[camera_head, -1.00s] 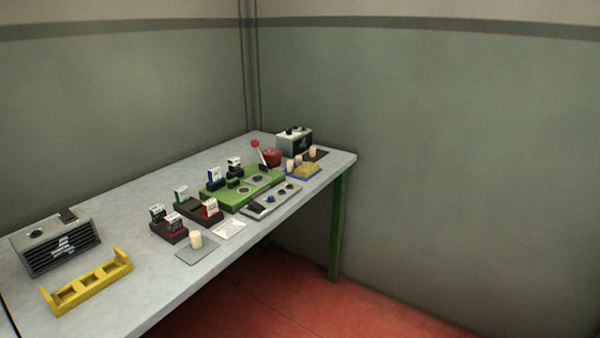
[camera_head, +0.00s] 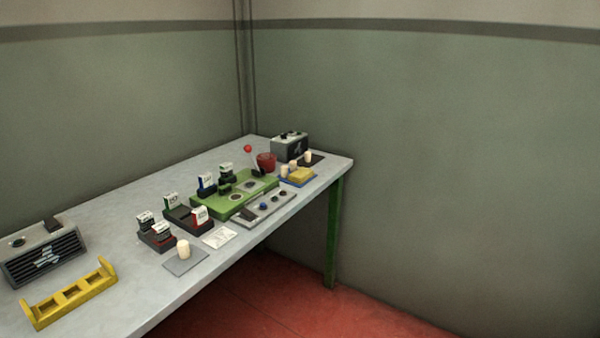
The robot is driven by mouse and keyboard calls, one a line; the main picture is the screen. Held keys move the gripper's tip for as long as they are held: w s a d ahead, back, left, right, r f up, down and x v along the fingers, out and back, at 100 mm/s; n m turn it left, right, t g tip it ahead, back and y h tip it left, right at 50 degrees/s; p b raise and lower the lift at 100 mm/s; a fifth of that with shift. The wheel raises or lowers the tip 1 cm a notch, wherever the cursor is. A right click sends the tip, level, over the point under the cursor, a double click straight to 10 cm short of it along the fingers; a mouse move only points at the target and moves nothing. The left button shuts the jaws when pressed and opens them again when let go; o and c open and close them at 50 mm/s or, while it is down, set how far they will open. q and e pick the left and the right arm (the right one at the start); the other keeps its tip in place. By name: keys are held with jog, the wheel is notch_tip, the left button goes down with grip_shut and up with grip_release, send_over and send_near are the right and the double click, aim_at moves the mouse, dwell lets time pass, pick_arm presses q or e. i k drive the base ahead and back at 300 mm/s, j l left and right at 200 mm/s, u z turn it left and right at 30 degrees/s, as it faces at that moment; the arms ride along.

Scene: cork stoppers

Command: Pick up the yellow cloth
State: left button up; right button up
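A small yellow cloth (camera_head: 301,174) lies at the far right end of the grey table (camera_head: 120,215), near its front edge. It appears to rest on a blue tray or mat (camera_head: 296,184), with pale cork stoppers (camera_head: 284,170) just behind and left of it. Neither of my grippers shows in the head view.
A green board (camera_head: 235,196) and a grey panel with knobs (camera_head: 264,209) sit left of the cloth. A red pot (camera_head: 265,162) and a grey box (camera_head: 290,146) stand behind it. A yellow rack (camera_head: 70,293) is at the near left. Red floor (camera_head: 290,310) is clear before the table.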

aim_at(302, 174)
jog(key=i+l+u, duration=0.1)
jog(key=i+l, duration=0.25)
jog(key=i+l+u, duration=0.1)
jog(key=i+l, duration=0.2)
jog(key=i+l+u, duration=0.1)
jog(key=i+l, duration=0.2)
jog(key=l, duration=0.15)
jog(key=i+l+u, duration=0.1)
jog(key=i+l, duration=0.2)
jog(key=l, duration=0.15)
jog(key=i+l+u, duration=0.1)
jog(key=i+l, duration=0.15)
jog(key=l, duration=0.15)
